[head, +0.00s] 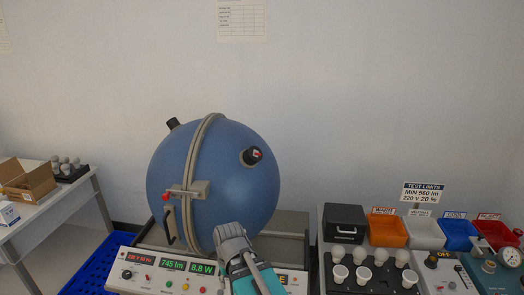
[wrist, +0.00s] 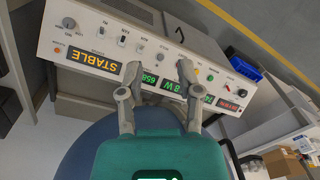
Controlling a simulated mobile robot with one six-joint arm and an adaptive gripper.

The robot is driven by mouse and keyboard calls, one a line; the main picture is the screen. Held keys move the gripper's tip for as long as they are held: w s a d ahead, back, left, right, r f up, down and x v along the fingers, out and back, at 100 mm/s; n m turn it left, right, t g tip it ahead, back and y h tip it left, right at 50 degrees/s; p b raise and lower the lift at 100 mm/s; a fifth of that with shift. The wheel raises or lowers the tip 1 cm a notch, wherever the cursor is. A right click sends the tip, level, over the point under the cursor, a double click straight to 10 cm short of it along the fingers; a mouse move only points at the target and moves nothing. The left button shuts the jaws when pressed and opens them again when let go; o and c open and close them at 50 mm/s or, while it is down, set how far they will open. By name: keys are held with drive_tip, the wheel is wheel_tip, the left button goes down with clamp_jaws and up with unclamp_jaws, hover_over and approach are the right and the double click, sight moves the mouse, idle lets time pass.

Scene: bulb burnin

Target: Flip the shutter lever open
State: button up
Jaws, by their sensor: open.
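The blue test sphere (head: 225,185) stands behind the control panel (head: 130,285) in the head view. I cannot tell for sure which part is the shutter lever. My gripper (head: 230,235) is in front of the sphere's lower right, over the panel. In the wrist view my gripper (wrist: 160,72) is open and empty, its fingers pointing towards the panel (wrist: 100,42), which appears upside down.
A black tray with several white bulbs (head: 365,272) and a row of coloured bins (head: 388,231) stand at the right. A blue crate (head: 97,268) is on the floor at the left. A side table with a cardboard box (head: 27,182) is at the far left.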

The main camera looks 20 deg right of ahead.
drive_tip(key=w+d+r+m+t+y+p, duration=0.4)
drive_tip(key=w+d+r+m+y+p, duration=0.2)
drive_tip(key=w+d+r+m+y, duration=0.5)
drive_tip(key=w+d+r+m+t+y+p, duration=0.1)
drive_tip(key=w+d+r+m+t+p, duration=0.1)
drive_tip(key=d+r, duration=0.7)
drive_tip(key=w+d+r+m+t+y+p, duration=0.2)
drive_tip(key=w+d+r+m+t, duration=0.2)
drive_tip(key=d+r, duration=0.4)
drive_tip(key=d+m, duration=0.1)
drive_tip(key=d, duration=0.4)
drive_tip(key=shift+w+d+r, duration=0.2)
drive_tip(key=shift+d+r, duration=0.15)
drive_tip(key=shift+r, duration=0.05)
drive_tip(key=shift+a, duration=0.1)
